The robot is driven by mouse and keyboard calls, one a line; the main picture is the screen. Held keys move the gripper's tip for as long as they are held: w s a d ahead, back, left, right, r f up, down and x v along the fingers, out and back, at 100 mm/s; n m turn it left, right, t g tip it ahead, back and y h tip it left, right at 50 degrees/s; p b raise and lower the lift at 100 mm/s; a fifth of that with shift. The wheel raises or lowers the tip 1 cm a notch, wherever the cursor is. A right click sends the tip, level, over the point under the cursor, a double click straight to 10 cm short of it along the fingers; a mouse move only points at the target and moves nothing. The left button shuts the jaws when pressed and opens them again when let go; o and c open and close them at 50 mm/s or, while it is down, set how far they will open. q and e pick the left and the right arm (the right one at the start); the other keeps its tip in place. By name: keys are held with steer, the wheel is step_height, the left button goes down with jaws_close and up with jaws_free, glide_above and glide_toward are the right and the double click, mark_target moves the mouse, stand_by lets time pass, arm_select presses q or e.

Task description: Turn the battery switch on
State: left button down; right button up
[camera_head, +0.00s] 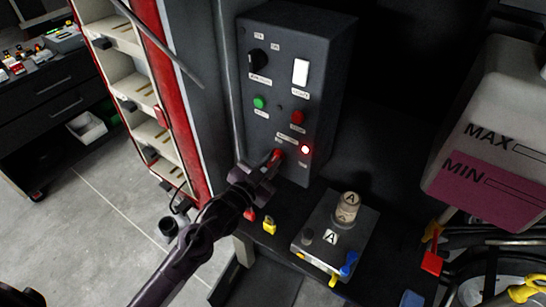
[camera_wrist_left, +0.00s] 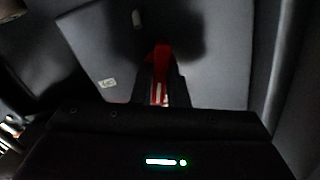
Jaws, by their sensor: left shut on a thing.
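The battery switch (camera_head: 277,154) is a red handle low on the front of a dark grey control box. In the head view my left gripper (camera_head: 270,165) is at that handle and partly covers it. In the left wrist view the red handle (camera_wrist_left: 160,70) stands between the fingers of my left gripper (camera_wrist_left: 161,92), which is shut on it. A red lamp (camera_head: 305,149) glows to the right of the handle. The handle's exact angle is hard to read because the fingers hide part of it. My right gripper is not in view.
The control box (camera_head: 318,75) also carries a black knob (camera_head: 259,60), a white rocker (camera_head: 300,72), a green button (camera_head: 260,102) and a red button (camera_head: 297,117). Below stands a grey box marked A (camera_head: 352,232). A tank marked MAX and MIN (camera_head: 490,140) is at right.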

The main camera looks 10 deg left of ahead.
arm_select(q)
steer(key=n+p, duration=0.2)
steer(key=n, duration=0.2)
stand_by(0.3)
steer(key=c, duration=1.2)
jaws_free()
steer(key=shift+c, duration=0.2)
steer(key=shift+s+a+p, duration=0.2)
steer(key=shift+s+p, duration=0.15)
steer(key=shift+s, duration=0.15)
steer(key=p+v, duration=0.3)
steer(key=v, duration=0.5)
